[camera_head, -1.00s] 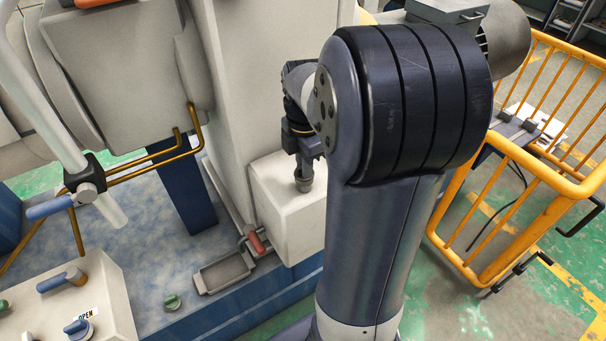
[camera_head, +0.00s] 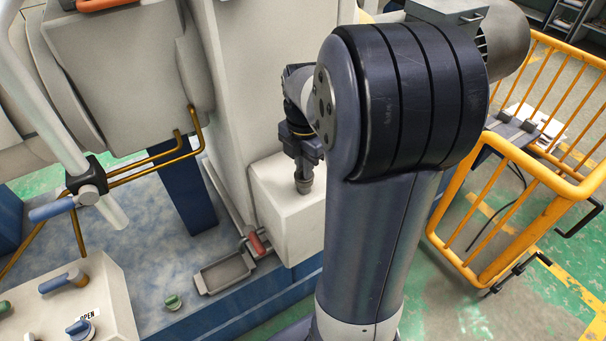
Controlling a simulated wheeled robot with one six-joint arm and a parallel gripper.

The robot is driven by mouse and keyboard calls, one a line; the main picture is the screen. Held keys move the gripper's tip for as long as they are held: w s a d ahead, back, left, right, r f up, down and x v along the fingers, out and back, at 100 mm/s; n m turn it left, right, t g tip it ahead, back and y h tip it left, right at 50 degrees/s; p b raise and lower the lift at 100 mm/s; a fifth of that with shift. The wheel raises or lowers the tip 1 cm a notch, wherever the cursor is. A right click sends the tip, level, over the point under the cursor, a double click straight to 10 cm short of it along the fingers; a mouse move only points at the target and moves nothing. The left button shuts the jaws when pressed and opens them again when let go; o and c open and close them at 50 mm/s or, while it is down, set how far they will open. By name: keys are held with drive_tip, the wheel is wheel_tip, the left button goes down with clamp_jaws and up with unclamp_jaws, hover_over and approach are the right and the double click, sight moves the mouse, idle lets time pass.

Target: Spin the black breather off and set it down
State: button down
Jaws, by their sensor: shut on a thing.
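My gripper (camera_head: 304,171) points down over the cream box (camera_head: 290,220) at the foot of the tall machine column. It is shut on the breather (camera_head: 304,185), a small dark, stubby fitting at the top of the box. My arm's large joint and upper link fill the middle right of the view and hide the right side of the box. At this size I cannot tell whether the breather still touches the box or its thread.
A shallow grey tray (camera_head: 224,273) lies on the blue deck, left of the box, beside a red-handled valve (camera_head: 257,243). A green knob (camera_head: 173,301) stands nearby. A control box (camera_head: 75,300) is at lower left. Yellow railings (camera_head: 520,215) stand at right.

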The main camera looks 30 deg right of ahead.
drive_tip(key=shift+n, duration=1)
drive_tip(key=n+p, duration=0.1)
drive_tip(key=n, duration=0.3)
drive_tip(key=shift+r+n, duration=0.1)
drive_tip(key=shift+n, duration=0.2)
drive_tip(key=c, duration=1.4)
unclamp_jaws()
drive_tip(key=shift+r+p, duration=1.4)
drive_tip(key=shift+p, duration=0.05)
